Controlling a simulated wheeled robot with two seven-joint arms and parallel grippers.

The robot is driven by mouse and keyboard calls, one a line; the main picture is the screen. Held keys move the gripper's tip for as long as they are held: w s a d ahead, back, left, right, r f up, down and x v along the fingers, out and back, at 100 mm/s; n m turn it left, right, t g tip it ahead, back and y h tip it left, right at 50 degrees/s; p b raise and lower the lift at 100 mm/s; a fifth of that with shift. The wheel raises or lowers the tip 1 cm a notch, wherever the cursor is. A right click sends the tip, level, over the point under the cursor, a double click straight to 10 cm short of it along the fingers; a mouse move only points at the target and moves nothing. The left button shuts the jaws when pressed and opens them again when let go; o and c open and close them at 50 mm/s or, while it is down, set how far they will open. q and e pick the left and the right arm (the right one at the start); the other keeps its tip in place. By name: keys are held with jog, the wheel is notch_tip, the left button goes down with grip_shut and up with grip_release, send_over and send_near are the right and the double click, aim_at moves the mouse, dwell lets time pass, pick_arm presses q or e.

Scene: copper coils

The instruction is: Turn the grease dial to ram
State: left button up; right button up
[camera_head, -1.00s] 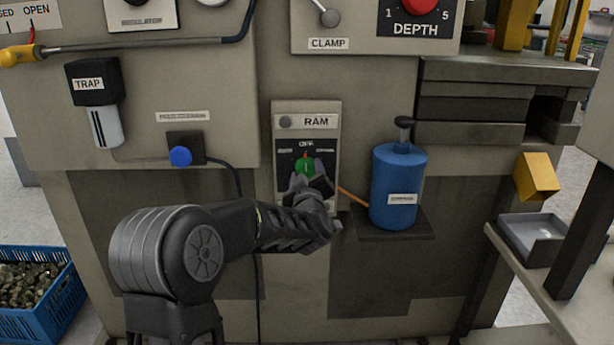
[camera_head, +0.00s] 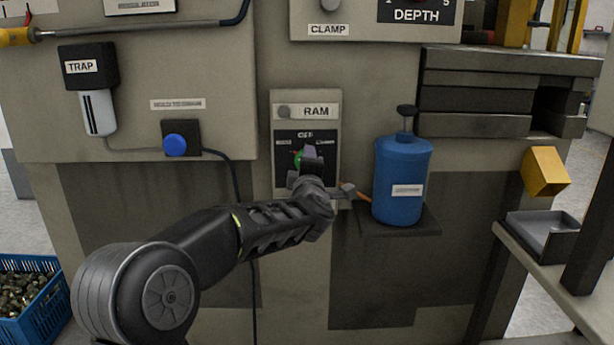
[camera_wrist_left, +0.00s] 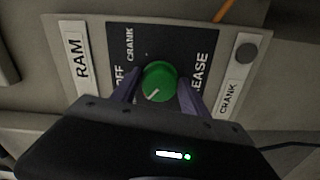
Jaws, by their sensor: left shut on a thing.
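The dial is a small round green knob (camera_head: 298,159) on a dark plate below a RAM label (camera_head: 316,111) on the machine front. In the left wrist view the knob (camera_wrist_left: 159,82) has a white pointer line towards the picture's lower left. Beside it I read OFF (camera_wrist_left: 119,77), CRANK (camera_wrist_left: 130,45) and a partly covered word ending in EASE (camera_wrist_left: 201,70). My left gripper (camera_head: 312,158) is shut on the knob, with one finger on each side of it, and covers much of it in the head view. My right gripper is not in view.
A blue pump bottle (camera_head: 402,180) stands on a dark shelf (camera_head: 421,222) close right of my left gripper. A blue push button (camera_head: 175,145) with a cable is to the left. A yellow block (camera_head: 544,171) sits above a grey tray (camera_head: 545,236) at the right.

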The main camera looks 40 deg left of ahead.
pick_arm(q)
jog(key=shift+f+n+b, duration=0.1)
jog(key=shift+n+b, duration=0.55)
jog(key=shift+n, duration=0.35)
jog(key=o, duration=1.3)
jog(key=shift+o, duration=0.2)
jog(key=p+v, duration=0.1)
jog(key=v, duration=0.6)
jog(key=shift+s+d, duration=0.25)
jog(key=shift+s, duration=0.05)
